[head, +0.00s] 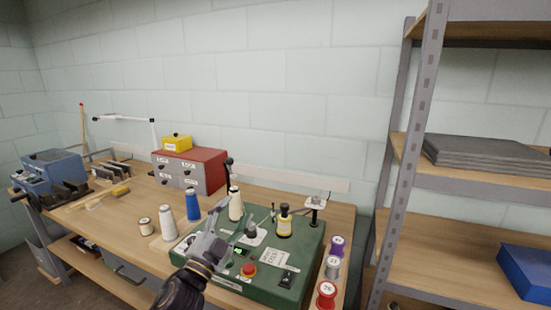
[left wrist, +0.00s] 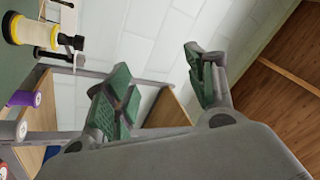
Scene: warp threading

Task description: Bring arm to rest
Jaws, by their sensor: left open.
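My left gripper (head: 224,212) is over the left part of the green machine base (head: 268,288) on the workbench. In the left wrist view its two green-padded fingers (left wrist: 160,84) are spread apart, with nothing between them. The machine carries a red button (head: 249,269), a small lit display and a yellow bottle-like part with a black top (head: 284,222), which also shows in the left wrist view (left wrist: 25,28). My left arm hides part of the machine's left edge. My right gripper is in neither view.
A white cone spool (head: 168,223), a blue spool (head: 193,205) and a cream cone (head: 236,204) stand near the gripper. Purple, grey and red spools (head: 326,295) line the bench's right end. A red drawer cabinet (head: 190,170) stands behind; a metal shelf (head: 410,150) rises at right.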

